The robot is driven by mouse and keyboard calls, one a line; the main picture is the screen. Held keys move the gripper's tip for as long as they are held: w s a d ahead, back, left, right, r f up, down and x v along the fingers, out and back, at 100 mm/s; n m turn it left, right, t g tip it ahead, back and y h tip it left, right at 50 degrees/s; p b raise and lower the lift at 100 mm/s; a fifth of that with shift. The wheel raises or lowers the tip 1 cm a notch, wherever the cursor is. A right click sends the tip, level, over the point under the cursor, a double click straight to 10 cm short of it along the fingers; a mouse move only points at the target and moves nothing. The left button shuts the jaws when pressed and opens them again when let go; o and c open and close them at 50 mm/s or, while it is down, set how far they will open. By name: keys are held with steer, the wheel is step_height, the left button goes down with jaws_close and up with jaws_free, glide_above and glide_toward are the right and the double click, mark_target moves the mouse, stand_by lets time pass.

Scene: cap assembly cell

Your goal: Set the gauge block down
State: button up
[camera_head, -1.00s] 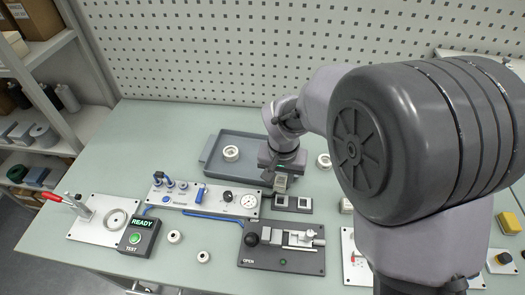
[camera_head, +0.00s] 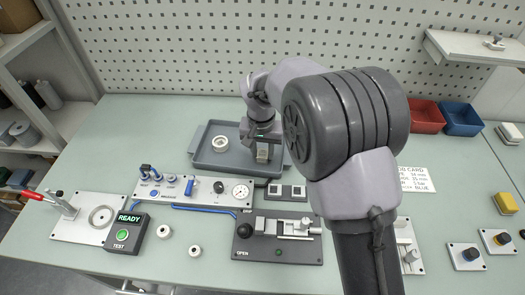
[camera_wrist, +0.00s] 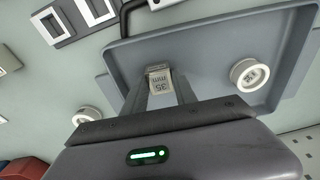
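The gauge block (camera_head: 262,152) is a small light block. The wrist view shows it (camera_wrist: 160,80) marked "35 mm", between the two fingers. My gripper (camera_head: 263,147) is shut on it, pointing down over the right part of the grey tray (camera_head: 205,163). I cannot tell whether the block's underside touches the tray floor. The dark holder (camera_head: 287,197) with two pale square frames lies just in front of the tray. It shows at the top left of the wrist view (camera_wrist: 62,40), and its frames look empty.
A white ring (camera_head: 220,144) lies in the tray's left part. Another ring (camera_wrist: 85,116) lies on the table outside the tray. The gauge panel (camera_head: 205,193) and the dark clamp fixture (camera_head: 270,250) stand in front. Red (camera_head: 425,117) and blue bins (camera_head: 461,119) are at back right.

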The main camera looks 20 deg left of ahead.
mark_target(262, 158)
steer(key=o, duration=0.3)
step_height(262, 158, up, 12)
steer(key=s+p, duration=0.2)
steer(key=p, duration=0.3)
steer(key=s+d+r+m+y, duration=0.1)
steer(key=s+d+r+m, duration=0.15)
steer(key=d+r, duration=0.8)
steer(key=s+d+r+m+t, duration=0.25)
steer(key=s+d+r, duration=0.25)
steer(key=s+d, duration=0.65)
steer(key=s+d+f+m+t, duration=0.1)
steer(key=s+d+f+t, duration=0.1)
steer(key=s, duration=0.6)
steer(key=d+f, duration=0.1)
steer(key=d, duration=0.1)
steer(key=shift+s+d+y, duration=0.15)
steer(key=shift+d+y, duration=0.15)
steer(key=shift+y, duration=0.1)
